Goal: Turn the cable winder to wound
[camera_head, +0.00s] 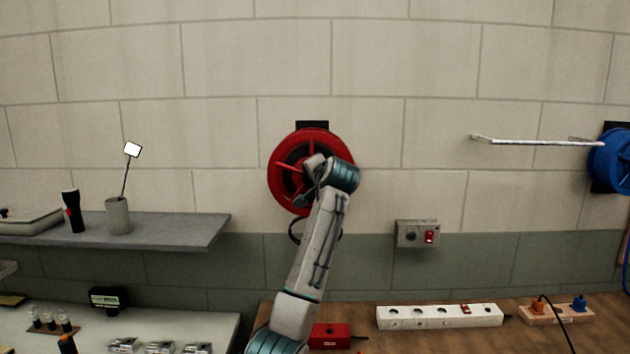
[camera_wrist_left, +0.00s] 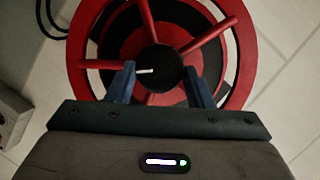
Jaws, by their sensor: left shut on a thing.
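The cable winder (camera_head: 275,178) is a red spoked reel on a black wall bracket. My left arm reaches up in front of it and covers its lower right part. In the left wrist view the red rim and spokes (camera_wrist_left: 210,35) surround a dark round hub (camera_wrist_left: 158,62) with a short white mark. My left gripper (camera_wrist_left: 160,80) has one blue-grey finger on each side of the hub and is shut on it. In the head view the fingers are mostly hidden behind my wrist. My right gripper is not in view.
A black cable loop hangs below the reel. A grey switch box (camera_head: 417,234) with a red switch is on the wall to the right. A shelf (camera_head: 180,231) is at left. A power strip (camera_head: 440,317) lies on the bench. A blue reel (camera_head: 608,163) is at far right.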

